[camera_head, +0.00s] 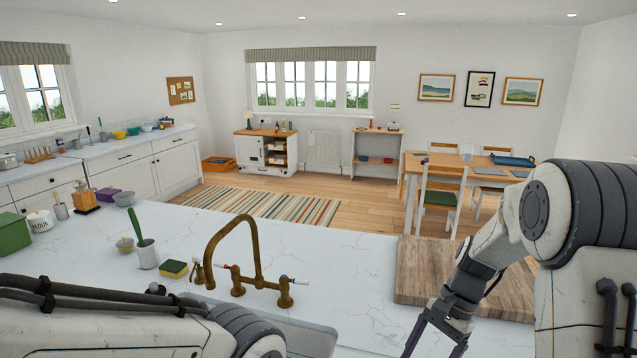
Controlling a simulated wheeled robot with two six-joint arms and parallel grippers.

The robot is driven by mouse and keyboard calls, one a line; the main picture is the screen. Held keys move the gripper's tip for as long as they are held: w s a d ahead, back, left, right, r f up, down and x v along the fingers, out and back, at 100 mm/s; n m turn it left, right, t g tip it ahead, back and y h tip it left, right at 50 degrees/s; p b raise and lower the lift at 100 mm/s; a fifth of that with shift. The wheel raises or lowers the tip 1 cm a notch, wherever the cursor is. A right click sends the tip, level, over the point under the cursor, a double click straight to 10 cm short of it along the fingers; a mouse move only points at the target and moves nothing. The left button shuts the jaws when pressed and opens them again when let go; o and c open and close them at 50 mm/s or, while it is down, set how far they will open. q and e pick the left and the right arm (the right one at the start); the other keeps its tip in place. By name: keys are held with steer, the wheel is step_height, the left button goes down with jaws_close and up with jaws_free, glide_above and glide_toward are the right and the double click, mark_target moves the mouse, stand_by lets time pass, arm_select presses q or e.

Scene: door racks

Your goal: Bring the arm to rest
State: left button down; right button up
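My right arm comes in from the right edge and bends down over the counter. Its gripper (435,340) is at the bottom edge, in front of the wooden board. Its two dark fingers stand apart with a gap between them; nothing shows between them, but the tips are cut off by the frame. My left arm (110,325) lies across the bottom left corner. Its gripper is out of view.
A white marble counter (345,265) spans the foreground. On it are a brass tap (240,255) by the sink, a wooden board (415,265), a sponge (173,269), a utensil cup (147,254) and a green box (12,232). A dining table (412,165) stands beyond.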

steer(key=s+a+r+n+h+b, duration=0.2)
steer(key=s+a+n+h+b, duration=0.1)
steer(key=s+a+n, duration=0.65)
steer(key=s+a+f+n+t+b, duration=0.1)
steer(key=s+a+n+t+b, duration=0.1)
steer(key=s+a+n, duration=0.3)
steer(key=s+n, duration=0.4)
steer(key=s, duration=0.1)
steer(key=shift+s+a+f+t+h, duration=0.15)
steer(key=shift+a+f+t+h, duration=0.15)
steer(key=shift+t, duration=0.1)
stand_by(1.5)
